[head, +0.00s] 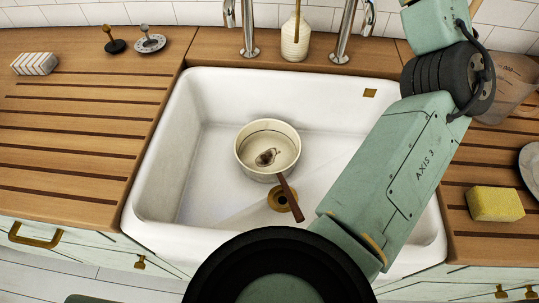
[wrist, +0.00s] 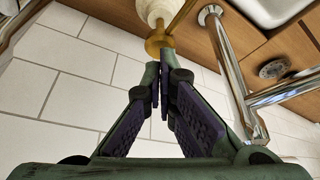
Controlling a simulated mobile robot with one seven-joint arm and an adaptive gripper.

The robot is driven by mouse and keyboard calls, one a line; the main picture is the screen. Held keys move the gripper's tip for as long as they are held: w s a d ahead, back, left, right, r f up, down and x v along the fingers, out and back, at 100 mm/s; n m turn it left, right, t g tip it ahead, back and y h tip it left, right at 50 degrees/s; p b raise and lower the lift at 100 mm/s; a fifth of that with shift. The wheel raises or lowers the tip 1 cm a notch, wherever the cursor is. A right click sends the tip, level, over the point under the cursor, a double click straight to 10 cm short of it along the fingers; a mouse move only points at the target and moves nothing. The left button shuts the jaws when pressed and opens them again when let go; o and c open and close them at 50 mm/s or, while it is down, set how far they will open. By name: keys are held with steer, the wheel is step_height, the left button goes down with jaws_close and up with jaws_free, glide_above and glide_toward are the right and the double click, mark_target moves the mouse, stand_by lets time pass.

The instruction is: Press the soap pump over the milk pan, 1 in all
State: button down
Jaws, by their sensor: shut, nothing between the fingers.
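The milk pan (head: 247,165) is cream with a brown handle and is in the white sink. A small dark patch shows inside it; I cannot tell what it is. The soap pump (head: 295,38), a cream bottle with a brass top, stands behind the sink between the taps, not over the pan. In the wrist view the soap pump (wrist: 154,10) is at the top, its brass part just beyond my fingertips. My gripper (wrist: 165,72) is shut and empty. I cannot tell whether it touches the brass. The head view does not show the gripper.
Chrome taps (head: 249,35) stand beside the pump; one pipe (wrist: 228,75) runs close right of my fingers. The white sink (head: 170,150) is otherwise open. A yellow sponge (head: 495,204) and a clear jug (head: 507,88) are on the right counter.

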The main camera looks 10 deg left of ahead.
steer(key=shift+f, duration=0.1)
steer(key=shift+f+b, duration=0.75)
steer(key=shift+f, duration=0.65)
steer(key=shift+r, duration=0.25)
steer(key=shift+r+p, duration=1.2)
steer(key=shift+p, duration=0.15)
steer(key=shift+r, duration=0.1)
step_height(320, 180, up, 6)
steer(key=shift+f, duration=0.1)
